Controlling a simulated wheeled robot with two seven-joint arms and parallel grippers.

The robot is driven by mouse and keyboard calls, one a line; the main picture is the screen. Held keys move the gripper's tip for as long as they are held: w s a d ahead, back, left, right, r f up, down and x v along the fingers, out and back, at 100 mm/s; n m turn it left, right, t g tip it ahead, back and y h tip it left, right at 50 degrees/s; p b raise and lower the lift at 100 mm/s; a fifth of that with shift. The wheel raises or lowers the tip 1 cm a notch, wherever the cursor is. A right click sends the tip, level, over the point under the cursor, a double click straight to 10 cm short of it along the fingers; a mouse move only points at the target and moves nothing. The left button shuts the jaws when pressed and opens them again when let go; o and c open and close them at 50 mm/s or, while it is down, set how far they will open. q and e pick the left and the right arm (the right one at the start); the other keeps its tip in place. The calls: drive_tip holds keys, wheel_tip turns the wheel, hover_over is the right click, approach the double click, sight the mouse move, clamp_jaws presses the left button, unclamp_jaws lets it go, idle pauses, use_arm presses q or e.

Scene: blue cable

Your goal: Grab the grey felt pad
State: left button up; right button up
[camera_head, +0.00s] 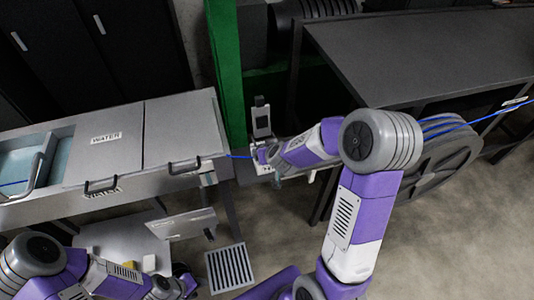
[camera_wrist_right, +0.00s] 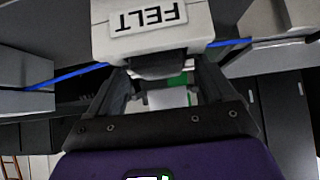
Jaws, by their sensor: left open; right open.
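In the right wrist view a pale box (camera_wrist_right: 150,35) labelled FELT, seen upside down, fills the top middle. A dark grey piece (camera_wrist_right: 160,68) sticks out below it and looks like the felt pad. My right gripper (camera_wrist_right: 160,82) is open, with one finger on each side of this piece; I cannot tell whether they touch it. In the head view my right gripper (camera_head: 266,157) is small, at the sink unit's right end, and the pad cannot be made out there. My left gripper (camera_head: 185,284) is open at the lower left, near a low table, away from the box.
A blue cable (camera_head: 240,156) runs past my right gripper and appears on a large reel (camera_head: 440,160) at the right. The sink unit (camera_head: 180,140) stands left, a dark table (camera_head: 430,50) at upper right. A slatted grate (camera_head: 230,268) lies by the low table (camera_head: 110,240).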

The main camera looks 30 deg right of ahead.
drive_tip(key=shift+w+f, duration=0.1)
drive_tip(key=shift+w, duration=0.05)
drive_tip(key=c, duration=1.1)
